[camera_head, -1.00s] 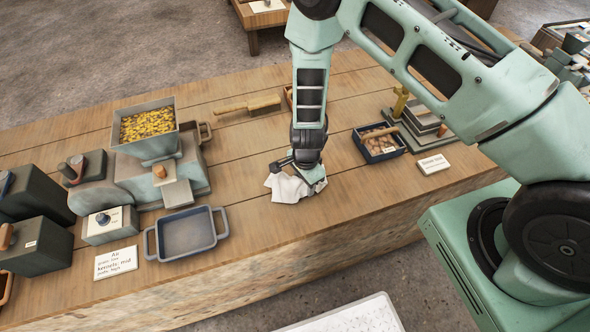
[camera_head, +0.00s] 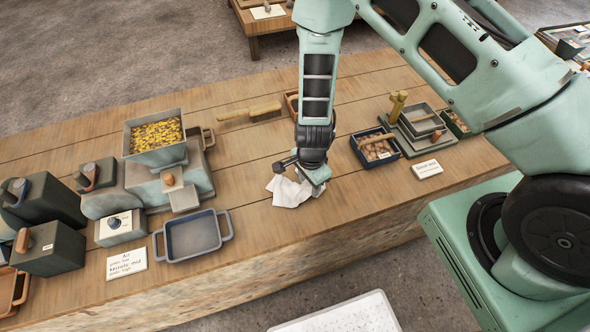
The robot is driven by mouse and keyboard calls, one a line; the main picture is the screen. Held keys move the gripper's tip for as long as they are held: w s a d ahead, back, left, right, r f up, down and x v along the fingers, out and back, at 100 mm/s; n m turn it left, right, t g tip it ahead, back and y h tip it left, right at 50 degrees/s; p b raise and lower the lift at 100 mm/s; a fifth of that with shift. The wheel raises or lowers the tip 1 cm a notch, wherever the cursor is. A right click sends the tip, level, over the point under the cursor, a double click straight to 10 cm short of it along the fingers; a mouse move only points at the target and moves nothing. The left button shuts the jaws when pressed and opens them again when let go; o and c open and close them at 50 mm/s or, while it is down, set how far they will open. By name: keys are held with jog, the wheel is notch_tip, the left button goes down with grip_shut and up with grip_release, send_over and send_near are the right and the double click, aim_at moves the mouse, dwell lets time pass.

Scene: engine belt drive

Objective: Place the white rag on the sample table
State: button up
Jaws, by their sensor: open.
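The white rag (camera_head: 288,192) lies crumpled on the wooden table (camera_head: 350,205), near its front edge. My gripper (camera_head: 305,178) is over the rag's right side, pointing down, with its jaws open. The fingers partly hide the rag, and I cannot tell whether they touch it. No label in view lets me tell which table is the sample table; a second, low wooden table (camera_head: 262,22) stands on the floor at the top.
A blue-rimmed tray (camera_head: 192,236) lies left of the rag. A mill with a hopper of yellow kernels (camera_head: 155,136) stands behind it. A brush (camera_head: 250,112) and a dark box of brown pieces (camera_head: 376,148) lie nearby. Bare wood surrounds the rag.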

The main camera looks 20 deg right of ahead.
jog(key=shift+s+r+p, duration=0.2)
jog(key=shift+s+r, duration=0.05)
jog(key=shift+r, duration=0.4)
jog(key=shift+s+r+p, duration=0.2)
jog(key=shift+s+r, duration=0.05)
jog(key=shift+r, duration=0.35)
jog(key=shift+w+f, duration=0.1)
jog(key=shift+w, duration=0.1)
jog(key=c, duration=0.8)
jog(key=w, duration=0.1)
jog(key=w+a, duration=0.1)
jog(key=w, duration=0.1)
jog(key=shift+w+a+f, duration=0.15)
jog(key=shift+a+f, duration=0.1)
grip_shut()
notch_tip(320, 180, down, 3)
jog(key=shift+r, duration=0.1)
notch_tip(320, 180, down, 7)
jog(key=b, duration=0.6)
jog(key=shift+r, duration=0.1)
